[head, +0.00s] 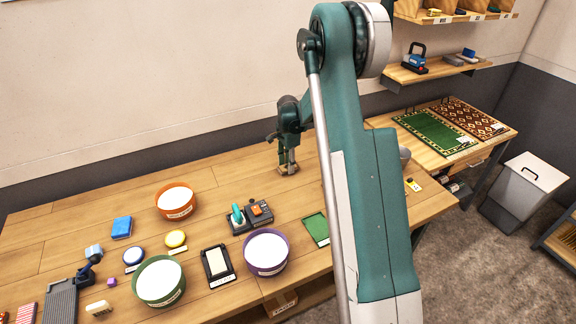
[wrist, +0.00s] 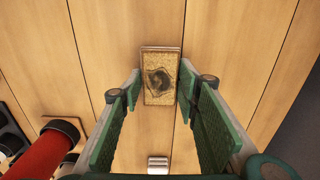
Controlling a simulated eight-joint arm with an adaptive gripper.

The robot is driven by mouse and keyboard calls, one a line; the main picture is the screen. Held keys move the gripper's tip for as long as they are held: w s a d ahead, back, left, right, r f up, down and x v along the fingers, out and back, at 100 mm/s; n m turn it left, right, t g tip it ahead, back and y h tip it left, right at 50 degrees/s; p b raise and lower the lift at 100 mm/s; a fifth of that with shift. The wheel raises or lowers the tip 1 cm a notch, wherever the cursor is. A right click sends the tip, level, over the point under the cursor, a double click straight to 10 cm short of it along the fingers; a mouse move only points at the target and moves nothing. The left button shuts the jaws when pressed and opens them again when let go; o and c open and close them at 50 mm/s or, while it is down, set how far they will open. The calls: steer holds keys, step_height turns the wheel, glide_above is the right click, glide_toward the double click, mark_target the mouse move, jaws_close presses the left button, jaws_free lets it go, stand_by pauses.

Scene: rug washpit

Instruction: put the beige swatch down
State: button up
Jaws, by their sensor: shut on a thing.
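My gripper (head: 288,168) is low over the back of the wooden table, behind the bowls. In the wrist view, my gripper's green-padded fingers (wrist: 158,88) are shut on the sides of the beige swatch (wrist: 147,94). The swatch is a small upright rectangle with a brown edge and a dark stain in its middle. Wooden boards fill the view behind it. I cannot tell whether the swatch touches the table or hangs just above it. In the head view the swatch is too small to make out clearly between the fingers.
An orange bowl (head: 176,209), a purple bowl (head: 267,266) and a green bowl (head: 160,296) stand nearer the front. A dark device (head: 262,219) and a green swatch (head: 315,229) lie in front. A red cylinder (wrist: 42,158) shows in the wrist view.

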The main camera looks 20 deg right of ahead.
steer(key=shift+f, duration=0.1)
steer(key=o, duration=0.9)
step_height(320, 180, up, 12)
steer(key=shift+r+p, duration=0.15)
steer(key=shift+p, duration=0.25)
stand_by(0.5)
